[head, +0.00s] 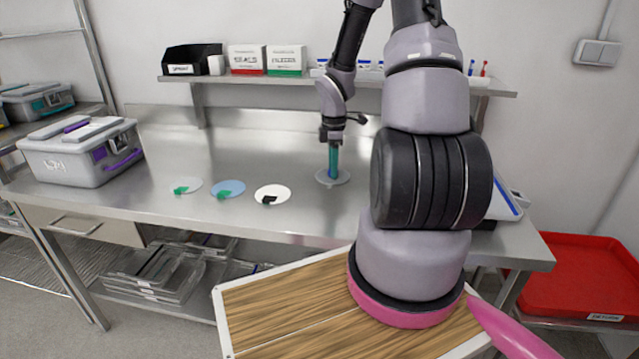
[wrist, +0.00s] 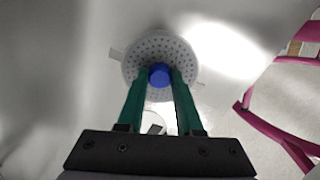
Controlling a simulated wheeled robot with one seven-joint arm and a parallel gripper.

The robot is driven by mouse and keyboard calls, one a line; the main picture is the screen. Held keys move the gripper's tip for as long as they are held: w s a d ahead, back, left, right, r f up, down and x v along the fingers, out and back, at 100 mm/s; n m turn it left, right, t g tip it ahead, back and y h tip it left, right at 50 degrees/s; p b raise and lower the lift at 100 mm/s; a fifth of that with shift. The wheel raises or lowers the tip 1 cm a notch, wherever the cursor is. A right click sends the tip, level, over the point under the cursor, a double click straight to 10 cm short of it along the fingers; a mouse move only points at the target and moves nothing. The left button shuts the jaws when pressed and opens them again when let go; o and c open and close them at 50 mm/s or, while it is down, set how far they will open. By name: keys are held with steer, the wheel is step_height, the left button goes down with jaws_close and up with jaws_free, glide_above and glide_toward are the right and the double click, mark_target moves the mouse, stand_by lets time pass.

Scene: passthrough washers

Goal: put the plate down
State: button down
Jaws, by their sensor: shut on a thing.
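The plate (head: 343,181) is a round, pale grey, perforated disc at the middle of the steel bench. In the wrist view the plate (wrist: 145,48) shows many small holes and a blue knob (wrist: 159,75) at its centre. My gripper (head: 333,172) points straight down over it, with green fingers. In the wrist view my gripper (wrist: 159,80) is shut on the plate by the blue knob, one finger on each side. The plate looks level and at or very near the bench top; I cannot tell whether it touches. The knob is hidden by the fingers in the head view.
On the bench (head: 130,205), a pale disc (head: 190,183), a blue disc (head: 230,186) and a white disc (head: 270,190) lie left of the plate. A grey case (head: 75,165) stands far left. A shelf (head: 300,80) with boxes runs behind. A red tray (head: 580,275) is at right.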

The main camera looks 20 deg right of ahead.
mark_target(332, 194)
steer(key=shift+f, duration=2.95)
steer(key=shift+f, duration=0.1)
steer(key=c, duration=0.6)
jaws_free()
steer(key=shift+o, duration=0.2)
step_height(332, 194, up, 12)
steer(key=shift+r, duration=0.15)
steer(key=s+a+r+m+t, duration=0.2)
steer(key=s+a+r+m, duration=0.2)
steer(key=r, duration=0.5)
steer(key=s+a+r+m+t+y, duration=0.1)
steer(key=s+a+r+m, duration=0.3)
steer(key=s+r+m, duration=0.4)
steer(key=s+a+r+m+t+y, duration=0.1)
steer(key=s+a+r+m+t, duration=0.3)
steer(key=s+r+m, duration=0.3)
step_height(332, 194, up, 5)
steer(key=shift+a+f, duration=0.1)
steer(key=shift+a, duration=0.4)
